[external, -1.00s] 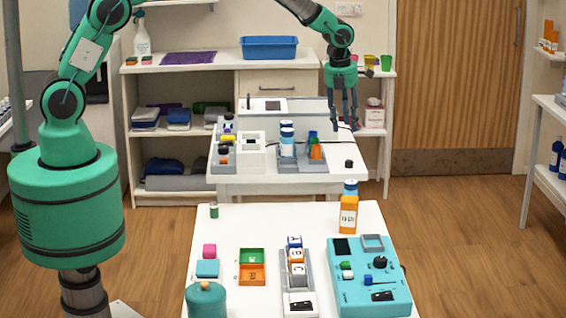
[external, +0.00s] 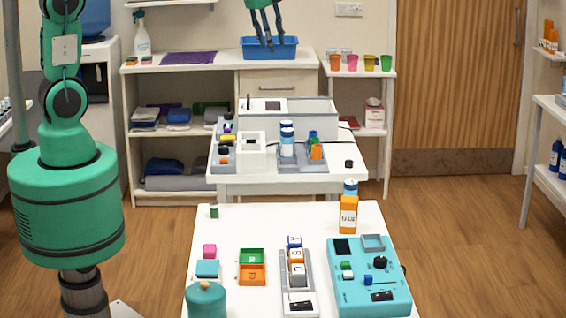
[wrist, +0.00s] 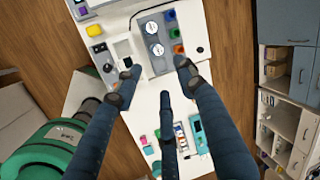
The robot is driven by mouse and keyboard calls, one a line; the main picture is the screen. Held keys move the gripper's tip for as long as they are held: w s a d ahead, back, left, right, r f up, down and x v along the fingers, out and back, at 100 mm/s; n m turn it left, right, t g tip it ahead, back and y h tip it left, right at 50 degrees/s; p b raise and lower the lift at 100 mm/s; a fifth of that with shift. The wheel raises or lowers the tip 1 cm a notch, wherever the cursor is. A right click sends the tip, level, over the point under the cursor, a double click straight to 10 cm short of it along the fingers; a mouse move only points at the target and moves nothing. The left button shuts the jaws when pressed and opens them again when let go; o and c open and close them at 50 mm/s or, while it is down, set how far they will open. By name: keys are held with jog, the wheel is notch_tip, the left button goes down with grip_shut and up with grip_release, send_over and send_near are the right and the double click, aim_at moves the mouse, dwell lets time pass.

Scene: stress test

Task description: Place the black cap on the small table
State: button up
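A small black cap-like piece (external: 348,163) lies on the bare right front part of the white middle table (external: 335,180). Another dark round piece (external: 222,151) sits in the grey holder at that table's left. I cannot tell for sure which is the task's cap. My gripper (external: 267,46) is raised high, in front of the blue bin in the external view. In the wrist view its fingers (wrist: 158,78) are spread with nothing between them, above the middle table. The fingers hide part of the table.
White bottles (external: 287,135) and coloured pieces stand in a grey holder on the middle table, with a grey box (external: 315,112) behind. The front table (external: 225,228) holds an orange bottle (external: 348,215), trays and a teal device (external: 370,285). Coloured cups (external: 352,62) stand at back right.

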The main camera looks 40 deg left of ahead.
jog(key=s+a+r+n+t, duration=0.1)
jog(key=s+a+r+n, duration=0.3)
jog(key=s+a+n, duration=0.3)
jog(key=s+a+r+n, duration=0.4)
jog(key=s+a, duration=0.2)
jog(key=s, duration=0.4)
jog(key=s+a+n, duration=0.3)
jog(key=s+n, duration=0.2)
jog(key=s, duration=0.3)
jog(key=s+a+f+n+t, duration=0.1)
jog(key=s+a+n, duration=0.2)
jog(key=s+n, duration=0.2)
jog(key=s, duration=0.3)
jog(key=shift+s+n+y, duration=0.3)
jog(key=shift+n, duration=0.1)
jog(key=shift+f, duration=0.2)
notch_tip(320, 180, down, 4)
jog(key=b, duration=0.4)
jog(key=shift+r, duration=0.1)
